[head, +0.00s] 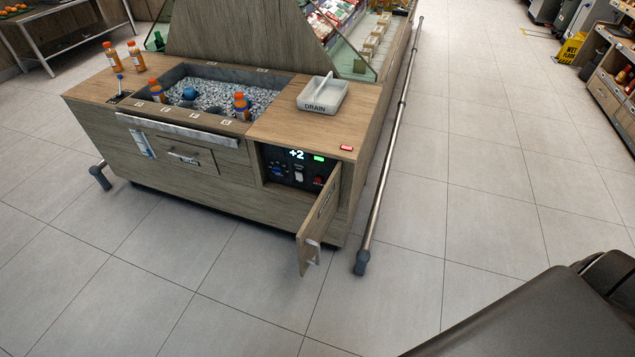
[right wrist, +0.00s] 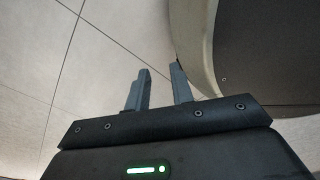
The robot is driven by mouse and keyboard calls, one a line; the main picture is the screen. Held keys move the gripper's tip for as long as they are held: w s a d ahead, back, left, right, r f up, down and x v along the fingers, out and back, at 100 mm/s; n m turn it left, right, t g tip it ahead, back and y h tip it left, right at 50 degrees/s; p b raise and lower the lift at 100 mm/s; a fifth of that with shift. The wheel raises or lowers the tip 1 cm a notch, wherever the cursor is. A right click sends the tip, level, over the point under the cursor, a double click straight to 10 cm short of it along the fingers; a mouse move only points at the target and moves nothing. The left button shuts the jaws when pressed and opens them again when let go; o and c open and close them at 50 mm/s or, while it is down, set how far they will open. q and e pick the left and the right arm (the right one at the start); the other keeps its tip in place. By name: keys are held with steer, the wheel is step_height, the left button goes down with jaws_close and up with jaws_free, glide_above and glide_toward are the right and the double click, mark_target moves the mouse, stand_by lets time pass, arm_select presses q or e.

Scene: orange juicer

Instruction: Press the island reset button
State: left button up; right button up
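The wooden island (head: 220,190) stands left of centre in the head view. Its front compartment door (head: 318,225) hangs open. Inside is a dark control panel (head: 290,172) with a "+2" display, a green light, a blue dial, a pale switch and a red button-like part (head: 319,181). Which control is the reset button is too small to read. My right gripper (right wrist: 162,84) shows in the right wrist view, fingers apart and empty, over floor tiles, away from the panel. My left gripper is not in view.
A metal guard rail (head: 390,150) runs along the island's right side. The countertop holds a white DRAIN tray (head: 323,95), an ice well (head: 210,93) and orange bottles (head: 241,106). A yellow wet-floor sign (head: 572,48) stands far right.

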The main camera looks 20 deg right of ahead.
jaws_close()
stand_by(1.4)
